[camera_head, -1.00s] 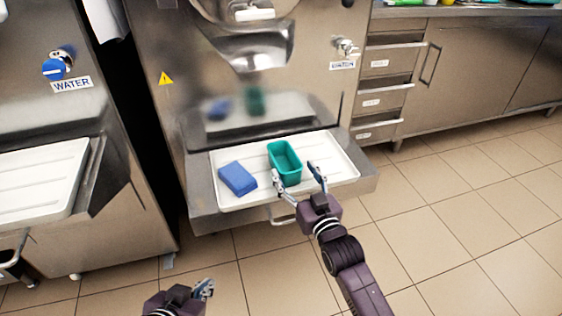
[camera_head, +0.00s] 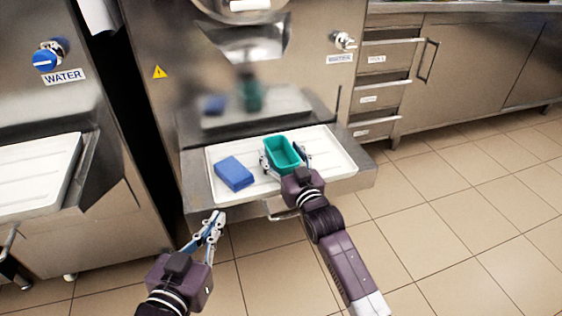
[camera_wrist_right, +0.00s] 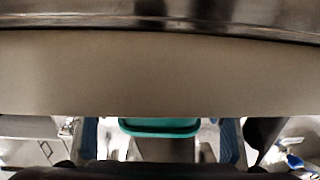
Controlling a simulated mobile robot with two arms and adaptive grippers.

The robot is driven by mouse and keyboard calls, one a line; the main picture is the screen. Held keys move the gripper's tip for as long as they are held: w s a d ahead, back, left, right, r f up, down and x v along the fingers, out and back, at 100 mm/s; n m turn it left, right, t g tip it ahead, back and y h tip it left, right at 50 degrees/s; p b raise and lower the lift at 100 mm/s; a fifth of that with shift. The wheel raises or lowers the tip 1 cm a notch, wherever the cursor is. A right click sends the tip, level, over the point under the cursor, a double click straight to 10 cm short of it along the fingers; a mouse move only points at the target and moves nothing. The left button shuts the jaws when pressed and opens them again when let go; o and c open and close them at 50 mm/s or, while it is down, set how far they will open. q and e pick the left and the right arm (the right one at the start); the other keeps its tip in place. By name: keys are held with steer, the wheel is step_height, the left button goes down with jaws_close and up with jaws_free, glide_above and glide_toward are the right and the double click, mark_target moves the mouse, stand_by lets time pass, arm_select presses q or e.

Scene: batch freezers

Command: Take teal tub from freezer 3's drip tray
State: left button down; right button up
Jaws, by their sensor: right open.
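The teal tub (camera_head: 283,156) stands upright on the white drip tray (camera_head: 333,162) of the middle machine. It also shows in the right wrist view (camera_wrist_right: 160,129), between the two blue finger pads. My right gripper (camera_head: 284,158) is open, with one finger on each side of the tub. In the right wrist view gaps show between the tub and the pads (camera_wrist_right: 160,140). My left gripper (camera_head: 217,216) is empty, in front of the tray's lower left edge.
A blue block (camera_head: 234,173) lies on the tray just left of the tub. The steel machine front (camera_head: 190,90) rises behind the tray. Another machine with a white tray (camera_head: 35,170) stands at left. Drawers (camera_head: 375,98) stand at right, with open tiled floor (camera_head: 450,200) before them.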

steer(key=c, duration=1.1)
steer(key=shift+r, duration=0.1)
